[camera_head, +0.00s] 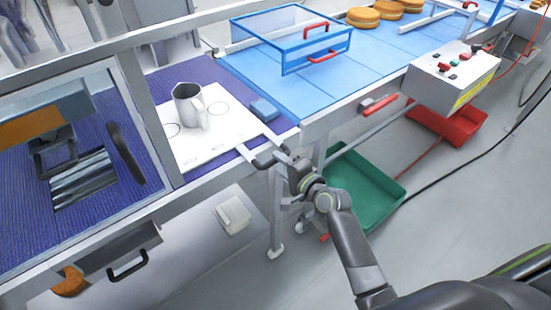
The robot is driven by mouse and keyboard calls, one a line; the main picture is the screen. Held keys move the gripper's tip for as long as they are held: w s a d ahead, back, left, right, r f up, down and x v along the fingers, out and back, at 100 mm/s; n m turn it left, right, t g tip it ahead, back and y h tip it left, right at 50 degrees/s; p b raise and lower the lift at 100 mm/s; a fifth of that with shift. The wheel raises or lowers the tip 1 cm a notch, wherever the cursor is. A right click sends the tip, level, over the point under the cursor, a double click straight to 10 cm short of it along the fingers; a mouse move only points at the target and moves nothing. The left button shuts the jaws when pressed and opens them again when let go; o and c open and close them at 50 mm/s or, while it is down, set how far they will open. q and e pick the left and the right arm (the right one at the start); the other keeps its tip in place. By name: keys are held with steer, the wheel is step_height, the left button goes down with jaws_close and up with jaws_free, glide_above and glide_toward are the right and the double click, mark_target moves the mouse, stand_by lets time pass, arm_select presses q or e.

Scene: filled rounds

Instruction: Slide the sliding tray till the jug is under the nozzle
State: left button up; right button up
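The grey jug (190,107) stands upright on the white sliding tray (215,140), which has round outlines marked on it. The tray lies on a purple ribbed surface. My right gripper (256,148) is at the tray's front right corner, its two fingers spread apart; whether they touch the tray is too small to tell. The jug is to its upper left, apart from it. To the left, behind a metal frame, is a machine with an orange and grey housing (45,122). I cannot make out the nozzle clearly. My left gripper is not in view.
A blue block (264,110) lies by the tray's right side. A clear blue-edged cover with red handles (318,58) stands on the blue conveyor (375,66) with round cakes behind. A control box (455,78) is at right; a green bin (365,190) stands below. A black handle (126,157) is at left.

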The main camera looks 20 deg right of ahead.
steer(key=shift+x, duration=1.45)
jaws_close()
